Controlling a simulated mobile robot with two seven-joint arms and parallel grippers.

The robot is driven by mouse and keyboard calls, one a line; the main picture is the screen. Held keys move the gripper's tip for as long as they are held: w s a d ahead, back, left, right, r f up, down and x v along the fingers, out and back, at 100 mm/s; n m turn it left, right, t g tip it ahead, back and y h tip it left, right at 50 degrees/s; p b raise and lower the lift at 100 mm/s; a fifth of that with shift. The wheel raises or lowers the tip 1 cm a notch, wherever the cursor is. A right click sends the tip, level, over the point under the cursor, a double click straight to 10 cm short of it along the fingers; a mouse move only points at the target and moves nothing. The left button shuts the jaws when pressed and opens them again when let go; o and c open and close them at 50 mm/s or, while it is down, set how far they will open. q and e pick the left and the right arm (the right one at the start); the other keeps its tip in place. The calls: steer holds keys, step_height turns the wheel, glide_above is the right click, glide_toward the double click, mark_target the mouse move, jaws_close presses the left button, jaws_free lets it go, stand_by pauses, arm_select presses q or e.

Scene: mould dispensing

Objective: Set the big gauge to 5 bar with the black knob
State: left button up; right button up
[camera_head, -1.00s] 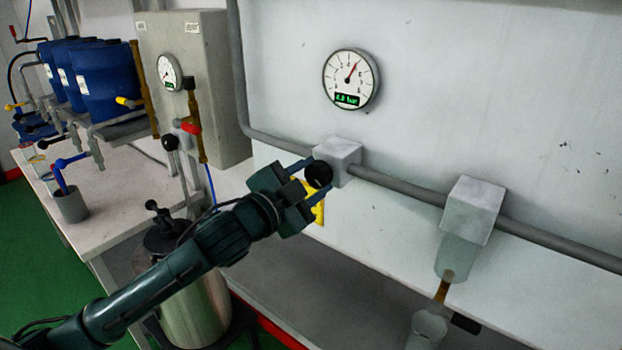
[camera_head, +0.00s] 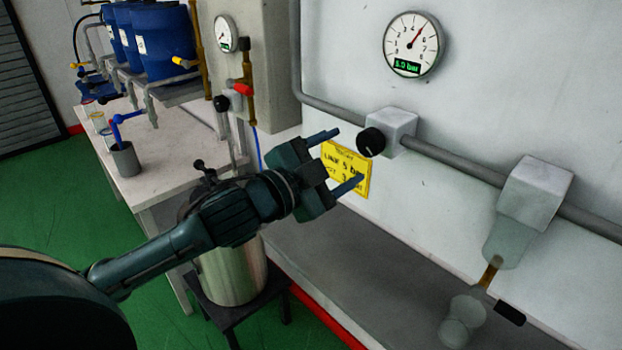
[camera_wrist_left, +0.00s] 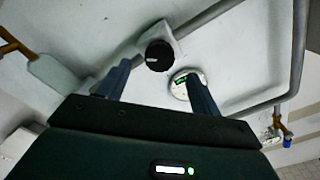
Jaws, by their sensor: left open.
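The big gauge (camera_head: 411,44) is a round white dial on the wall, with its needle pointing up and right and a green display that seems to read 5.0 bar. The black knob (camera_head: 371,142) sits on the front of a pale block (camera_head: 394,131) on the grey pipe, below the gauge. My left gripper (camera_head: 350,156) is open and empty, left of the knob and apart from it. In the left wrist view the knob (camera_wrist_left: 159,56) shows beyond the two spread fingers, with the gauge partly behind one finger. My right gripper is not in view.
A yellow card (camera_head: 348,172) with writing is on the wall behind my left fingers. A second pale block (camera_head: 537,192) with a clear vessel hangs on the pipe at right. A metal can (camera_head: 232,270) stands below my arm. A small gauge (camera_head: 226,34) and blue barrels are at left.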

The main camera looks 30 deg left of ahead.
arm_select(q)
steer(key=p+v, duration=0.2)
steer(key=v, duration=0.5)
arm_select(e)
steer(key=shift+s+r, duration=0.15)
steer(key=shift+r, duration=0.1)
